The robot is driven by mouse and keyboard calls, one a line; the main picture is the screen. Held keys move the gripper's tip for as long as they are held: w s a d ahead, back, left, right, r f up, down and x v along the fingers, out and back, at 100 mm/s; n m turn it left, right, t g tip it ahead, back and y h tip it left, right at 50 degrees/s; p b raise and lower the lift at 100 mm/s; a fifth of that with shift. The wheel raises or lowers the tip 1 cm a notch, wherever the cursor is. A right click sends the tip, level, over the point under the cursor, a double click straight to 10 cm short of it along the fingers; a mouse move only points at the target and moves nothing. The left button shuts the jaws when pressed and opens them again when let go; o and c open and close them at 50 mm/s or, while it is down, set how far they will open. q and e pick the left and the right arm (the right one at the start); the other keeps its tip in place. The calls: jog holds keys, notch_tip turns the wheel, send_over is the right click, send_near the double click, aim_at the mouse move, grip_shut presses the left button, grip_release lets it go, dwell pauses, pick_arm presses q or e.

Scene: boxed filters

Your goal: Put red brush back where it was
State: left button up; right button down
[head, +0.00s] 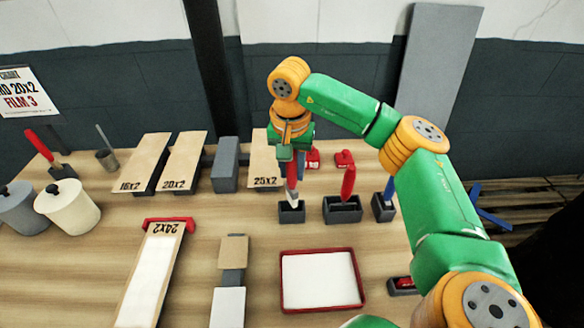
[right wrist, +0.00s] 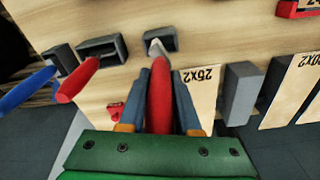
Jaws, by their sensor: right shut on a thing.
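My right gripper (head: 291,160) is shut on the handle of the red brush (head: 291,190). The brush hangs upright, tip down, over a small dark grey holder (head: 291,216). In the right wrist view, the red handle (right wrist: 159,95) lies between the two fingers and its pale tip overlaps the mouth of the holder (right wrist: 160,35). The tip seems to be at or just inside the opening; the exact depth cannot be told. My left gripper is not in view.
A wider holder (head: 342,214) with another red-handled tool (head: 348,182) stands to the right, then a holder with a blue-handled tool (head: 390,187). Boxed filters and a grey block (head: 226,165) stand left. A red-rimmed tray (head: 322,307) lies in front.

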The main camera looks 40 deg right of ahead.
jog(key=shift+f, duration=0.3)
jog(key=shift+f, duration=0.2)
jog(key=shift+f+b, duration=0.4)
jog(key=c, duration=0.6)
grip_release()
jog(key=shift+r, duration=0.15)
